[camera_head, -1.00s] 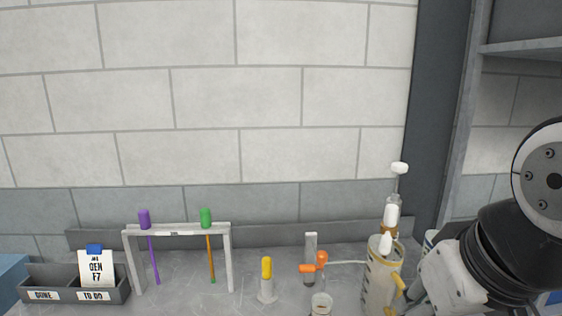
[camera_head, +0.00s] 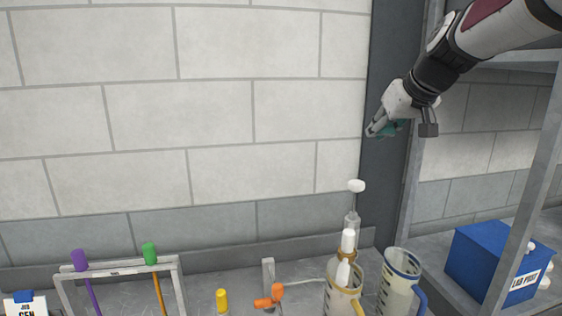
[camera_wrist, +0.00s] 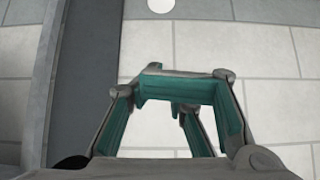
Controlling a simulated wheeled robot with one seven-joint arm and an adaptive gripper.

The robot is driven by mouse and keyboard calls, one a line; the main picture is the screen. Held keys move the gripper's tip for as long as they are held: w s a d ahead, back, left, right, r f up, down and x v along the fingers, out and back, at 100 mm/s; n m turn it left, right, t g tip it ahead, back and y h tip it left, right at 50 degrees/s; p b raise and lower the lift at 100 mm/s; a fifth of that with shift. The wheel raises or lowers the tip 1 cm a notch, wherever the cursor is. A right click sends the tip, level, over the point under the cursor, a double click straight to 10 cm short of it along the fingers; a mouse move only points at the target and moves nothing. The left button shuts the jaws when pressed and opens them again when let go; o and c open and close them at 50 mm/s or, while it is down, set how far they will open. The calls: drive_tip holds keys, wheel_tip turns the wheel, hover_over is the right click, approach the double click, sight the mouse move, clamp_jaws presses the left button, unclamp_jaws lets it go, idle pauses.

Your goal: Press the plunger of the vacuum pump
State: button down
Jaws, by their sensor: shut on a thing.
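The vacuum pump (camera_head: 351,226) stands upright at the back right of the bench in the head view. Its white plunger knob (camera_head: 356,186) sits on a thin rod that is raised above the clear barrel. My gripper (camera_head: 371,132) is above the knob and slightly to its right in the picture, apart from it. In the wrist view its teal-padded fingers (camera_wrist: 180,74) are brought together at the tips, with no held object visible between them. A white round shape (camera_wrist: 161,5), probably the knob, shows at the top edge there. The pump's lower part is hidden behind a jug.
A jug with white-topped items (camera_head: 342,301) stands before the pump, with a blue-rimmed jug (camera_head: 398,288) to its right. Orange fittings (camera_head: 269,297), a yellow-capped item (camera_head: 222,300) and a rack (camera_head: 122,268) are left. A dark pillar (camera_head: 395,165) rises right of the pump.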

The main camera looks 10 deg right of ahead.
drive_tip(key=shift+w+d, duration=0.1)
drive_tip(key=shift+d, duration=0.05)
drive_tip(key=shift+w, duration=0.1)
drive_tip(key=p, duration=0.1)
hover_over(359, 182)
drive_tip(key=f, duration=0.7)
drive_tip(key=shift+s, duration=0.2)
wheel_tip(359, 182, down, 3)
drive_tip(key=shift+f+p, duration=0.1)
drive_tip(key=shift+p, duration=0.2)
drive_tip(key=shift+f, duration=0.4)
drive_tip(key=shift+w+f, duration=0.1)
drive_tip(key=shift+f, duration=0.05)
